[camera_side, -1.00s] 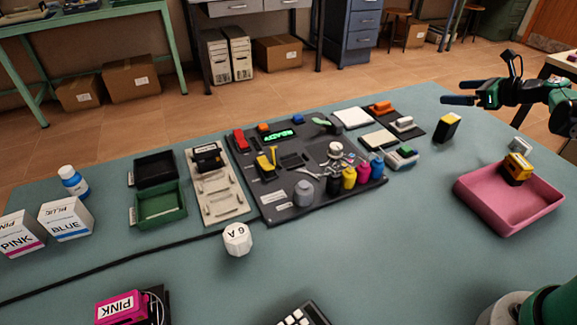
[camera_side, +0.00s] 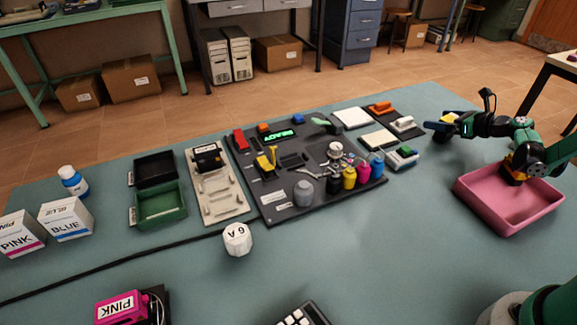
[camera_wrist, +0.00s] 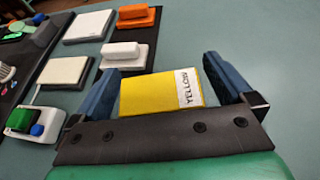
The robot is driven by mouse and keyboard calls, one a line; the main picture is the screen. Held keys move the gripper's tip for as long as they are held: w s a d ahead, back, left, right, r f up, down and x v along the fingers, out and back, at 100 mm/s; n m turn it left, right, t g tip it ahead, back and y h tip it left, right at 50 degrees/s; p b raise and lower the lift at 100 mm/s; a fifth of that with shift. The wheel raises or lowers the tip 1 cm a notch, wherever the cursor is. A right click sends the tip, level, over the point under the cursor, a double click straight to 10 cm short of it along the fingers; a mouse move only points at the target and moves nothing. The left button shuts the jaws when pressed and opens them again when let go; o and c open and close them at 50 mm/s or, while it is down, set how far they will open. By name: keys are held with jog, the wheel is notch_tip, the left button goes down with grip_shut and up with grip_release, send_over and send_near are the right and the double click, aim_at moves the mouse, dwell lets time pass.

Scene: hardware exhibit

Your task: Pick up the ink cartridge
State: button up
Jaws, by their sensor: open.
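A yellow ink cartridge (camera_wrist: 155,95) with a white label reading YELLOW shows in the wrist view between the two blue fingers of my gripper (camera_wrist: 161,65). Both fingers stand apart from its sides. In the side view the cartridge (camera_side: 449,117) is mostly hidden behind my gripper (camera_side: 436,130), with only some yellow showing at the table's far right. My gripper is open and holds nothing. I cannot tell exactly how far down the fingers reach around the cartridge.
A dark board (camera_side: 325,200) with bottles and parts is left of my gripper. A black mat with orange-topped (camera_wrist: 136,18) and white-topped (camera_wrist: 124,54) blocks lies near the cartridge.

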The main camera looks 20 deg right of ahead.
jog(key=c, duration=1.2)
jog(key=shift+c, duration=0.2)
jog(key=shift+r, duration=0.1)
